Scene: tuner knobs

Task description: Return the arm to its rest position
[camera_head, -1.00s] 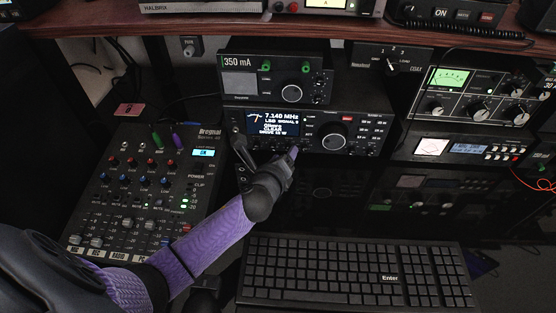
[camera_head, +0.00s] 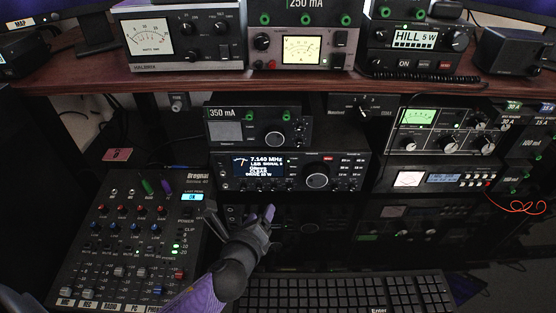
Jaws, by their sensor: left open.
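My left arm, black with a purple sleeve, comes in from the lower left. My left gripper (camera_head: 240,215) is open and empty in front of the radio (camera_head: 345,172), below its left half. The radio has a lit display reading 7.140 MHz and a large round tuning knob (camera_head: 317,174). The gripper appears apart from the radio and its knobs. My right gripper is out of view.
A mixer (camera_head: 125,245) with several knobs and faders lies left of the gripper. A keyboard (camera_head: 340,295) lies at the bottom. A power unit (camera_head: 258,127) sits on the radio. A wooden shelf (camera_head: 330,84) with meters runs above.

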